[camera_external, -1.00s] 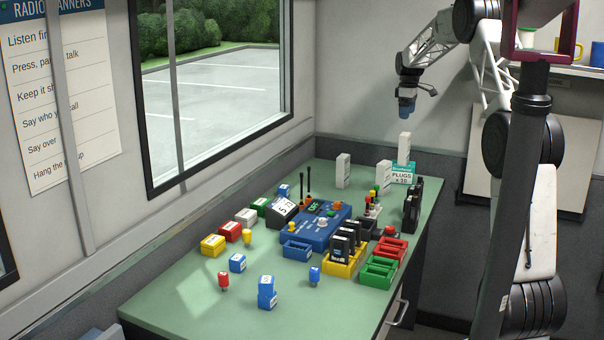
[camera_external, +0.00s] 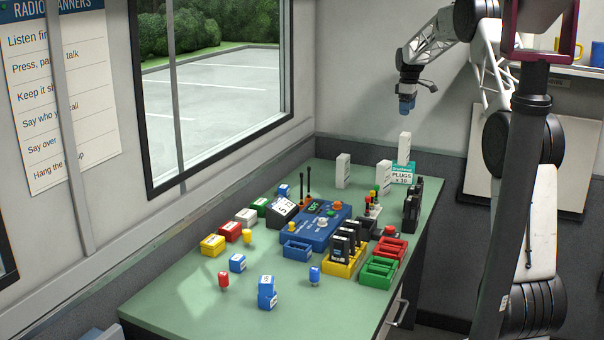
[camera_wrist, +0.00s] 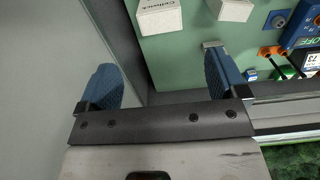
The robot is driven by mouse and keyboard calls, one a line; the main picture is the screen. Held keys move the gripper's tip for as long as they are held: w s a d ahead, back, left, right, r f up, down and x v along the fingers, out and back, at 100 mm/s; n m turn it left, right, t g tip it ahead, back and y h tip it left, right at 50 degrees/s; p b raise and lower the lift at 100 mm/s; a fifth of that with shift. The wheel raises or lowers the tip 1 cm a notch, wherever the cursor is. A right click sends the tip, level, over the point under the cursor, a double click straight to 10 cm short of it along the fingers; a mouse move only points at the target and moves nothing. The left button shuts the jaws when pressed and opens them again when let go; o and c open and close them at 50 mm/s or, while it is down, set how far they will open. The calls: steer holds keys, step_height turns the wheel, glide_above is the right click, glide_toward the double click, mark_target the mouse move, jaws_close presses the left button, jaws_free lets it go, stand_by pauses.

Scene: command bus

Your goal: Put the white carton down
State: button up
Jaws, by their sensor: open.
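Three upright white cartons stand at the far end of the green table. One white carton (camera_external: 404,148) stands on the teal and white plugs box (camera_external: 403,173). Another carton (camera_external: 384,175) is just left of that box, and a third carton (camera_external: 343,171) is farther left. My gripper (camera_external: 407,107) is in the air above the carton on the box, apart from it. In the wrist view its blue fingers (camera_wrist: 165,87) are spread with nothing between them. Two white cartons show at the top there, one lettered (camera_wrist: 159,17) and one plainer (camera_wrist: 232,10); I cannot tell which ones they are.
A blue console (camera_external: 313,228) with two antennas sits mid-table. Black radios stand in a yellow rack (camera_external: 343,265) and at the right edge (camera_external: 411,205). Red (camera_external: 391,248) and green (camera_external: 379,272) trays lie near the right edge. The near left tabletop is mostly clear.

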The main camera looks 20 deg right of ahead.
steer(key=s+a+r+m, duration=0.2)
steer(key=s+a+r, duration=0.3)
steer(key=s, duration=0.5)
steer(key=s+a+r+m+t, duration=0.1)
steer(key=s+a+r, duration=0.2)
steer(key=s+a, duration=0.45)
steer(key=s+a+r+m, duration=0.2)
steer(key=s+a+r, duration=0.25)
steer(key=s, duration=0.75)
steer(key=s+a+f+m, duration=0.1)
steer(key=s+a+f, duration=0.2)
steer(key=s, duration=0.8)
steer(key=s+a+f+m+t, duration=0.1)
steer(key=s+a+f, duration=0.2)
steer(key=s, duration=0.8)
steer(key=s+a+f+m, duration=0.2)
steer(key=s+f, duration=0.1)
steer(key=s, duration=0.8)
steer(key=shift+a+t, duration=0.3)
steer(key=shift+a, duration=0.1)
